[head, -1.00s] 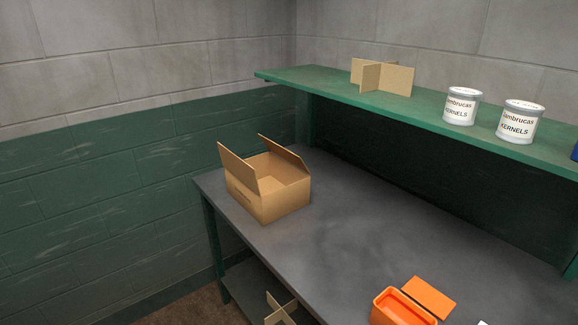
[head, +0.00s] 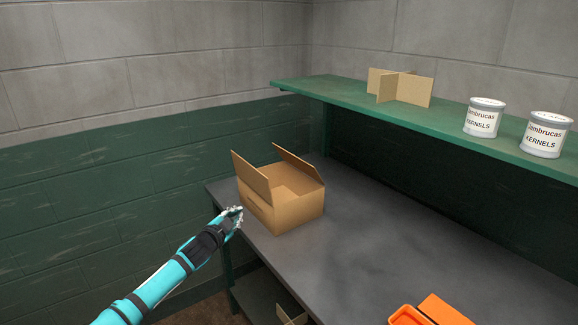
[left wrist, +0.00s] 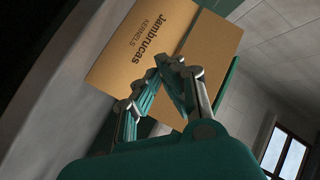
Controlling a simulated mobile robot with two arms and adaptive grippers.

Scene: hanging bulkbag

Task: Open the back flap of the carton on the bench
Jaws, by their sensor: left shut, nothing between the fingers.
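The brown carton (head: 296,211) stands on the grey bench (head: 370,240) near its left end, its top open. One flap (head: 252,179) stands up on its left side. Another flap (head: 299,164) stands up along the far right side. My left gripper (head: 237,213) is in front of the carton's left printed face, fingers together and empty. I cannot tell whether it touches the carton. In the left wrist view, the closed fingers (left wrist: 168,66) overlap the carton's printed face (left wrist: 168,38), marked "Jambrucas KERNELS". My right gripper is not in view.
A green shelf (head: 445,127) runs above the bench, holding a cardboard divider (head: 404,88) and two cans (head: 484,118). An orange box (head: 408,315) and its lid (head: 446,309) lie at the bench front. The bench right of the carton is clear. A wall stands to the left.

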